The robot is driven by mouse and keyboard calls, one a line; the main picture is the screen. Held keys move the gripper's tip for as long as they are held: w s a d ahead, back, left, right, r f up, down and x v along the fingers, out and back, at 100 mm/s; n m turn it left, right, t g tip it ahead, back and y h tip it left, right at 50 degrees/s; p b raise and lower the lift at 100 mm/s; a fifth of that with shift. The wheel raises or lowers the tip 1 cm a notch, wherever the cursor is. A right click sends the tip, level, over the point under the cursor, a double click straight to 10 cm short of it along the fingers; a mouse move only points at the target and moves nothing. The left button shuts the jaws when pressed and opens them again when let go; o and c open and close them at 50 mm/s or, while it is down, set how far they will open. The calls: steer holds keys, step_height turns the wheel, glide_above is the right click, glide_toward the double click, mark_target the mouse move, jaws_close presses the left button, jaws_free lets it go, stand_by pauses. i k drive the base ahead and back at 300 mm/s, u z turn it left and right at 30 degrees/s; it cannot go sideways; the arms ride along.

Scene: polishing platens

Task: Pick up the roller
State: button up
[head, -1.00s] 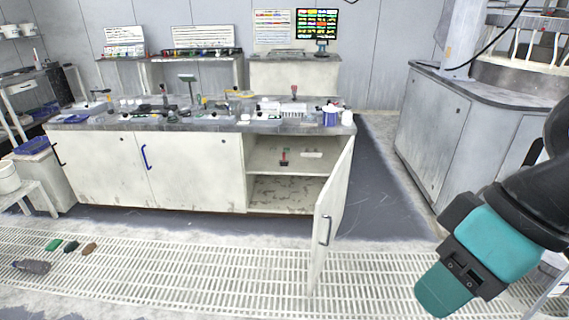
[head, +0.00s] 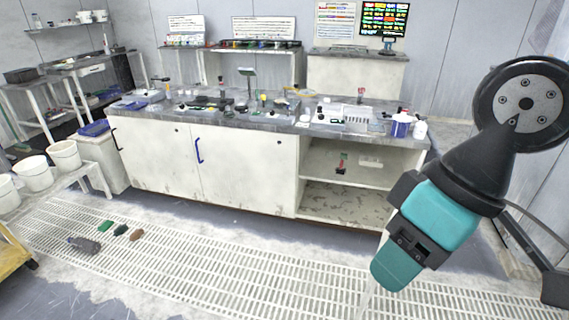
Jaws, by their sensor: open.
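A small red-handled tool with a dark lower part (head: 341,163), possibly the roller, stands on the upper shelf inside the open right bay of the cabinet. It is too small to tell for sure. My gripper (head: 396,272), teal and black, is in the right foreground, pointing down and left. It is open, with nothing seen in it, and well apart from the shelf. It hides part of the bay's right side.
The cabinet's countertop (head: 270,118) is crowded with small items. A white block (head: 371,162) lies on the same shelf. White buckets (head: 64,155) stand at the left. Several small coloured pieces and a grey bottle (head: 84,245) lie on the floor grating, which is otherwise clear.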

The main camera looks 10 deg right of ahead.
mark_target(339, 172)
steer(key=u, duration=0.4)
steer(key=i, duration=2.85)
steer(key=z, duration=0.6)
